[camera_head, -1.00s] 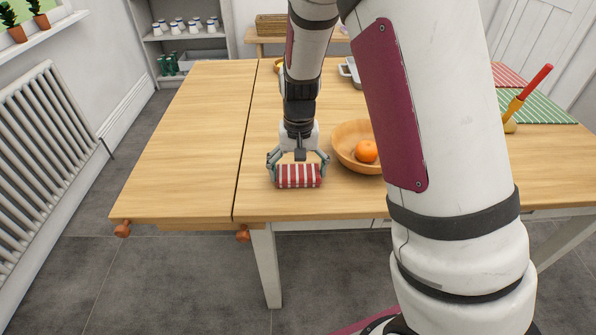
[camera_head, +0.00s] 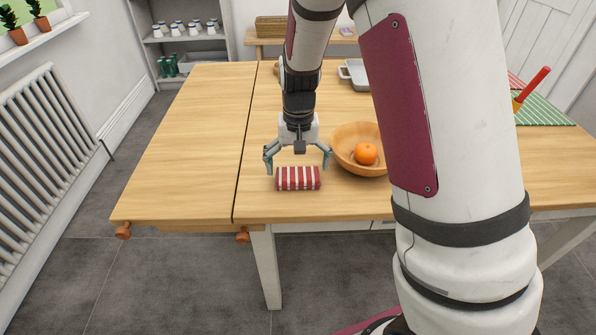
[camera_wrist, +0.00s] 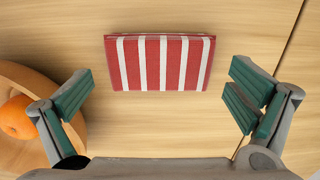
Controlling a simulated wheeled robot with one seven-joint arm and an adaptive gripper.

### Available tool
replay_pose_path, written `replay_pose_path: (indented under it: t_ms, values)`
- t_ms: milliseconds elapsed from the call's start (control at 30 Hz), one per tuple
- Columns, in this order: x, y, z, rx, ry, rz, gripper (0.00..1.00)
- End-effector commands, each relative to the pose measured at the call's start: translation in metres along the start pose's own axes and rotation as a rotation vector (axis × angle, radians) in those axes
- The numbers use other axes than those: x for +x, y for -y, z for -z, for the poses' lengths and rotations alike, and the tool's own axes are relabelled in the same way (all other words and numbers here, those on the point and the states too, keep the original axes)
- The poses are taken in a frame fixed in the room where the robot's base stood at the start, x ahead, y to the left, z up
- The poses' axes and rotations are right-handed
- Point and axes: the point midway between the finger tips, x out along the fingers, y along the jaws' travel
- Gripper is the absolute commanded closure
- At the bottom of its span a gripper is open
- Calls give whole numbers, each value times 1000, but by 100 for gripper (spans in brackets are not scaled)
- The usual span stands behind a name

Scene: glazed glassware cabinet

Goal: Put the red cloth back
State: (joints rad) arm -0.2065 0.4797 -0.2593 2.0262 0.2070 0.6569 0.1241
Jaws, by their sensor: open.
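The red cloth (camera_head: 298,179) is folded, with white stripes, and lies on the wooden table (camera_head: 190,130) near its front edge. It also shows whole in the wrist view (camera_wrist: 160,62). My gripper (camera_head: 297,165) is open above and just behind the cloth in the head view. In the wrist view its fingers (camera_wrist: 160,100) are spread wide, one beyond each end of the cloth, with nothing between them touching it.
A wooden bowl (camera_head: 345,148) with an orange (camera_head: 365,154) stands close to the right of my gripper. A grey tray (camera_head: 352,72) is farther back. A green striped cloth (camera_head: 548,108) lies at the right. The left table half is bare.

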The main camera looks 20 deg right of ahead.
Motion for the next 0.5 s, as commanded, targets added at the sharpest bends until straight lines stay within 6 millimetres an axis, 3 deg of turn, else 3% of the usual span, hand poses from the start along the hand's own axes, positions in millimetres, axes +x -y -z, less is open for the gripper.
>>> replay_pose_path:
  t_ms: [200,500]
  values:
    - [-50,0,1,0,-5,2,0]
    - [-90,0,0,0,-2,1,0]
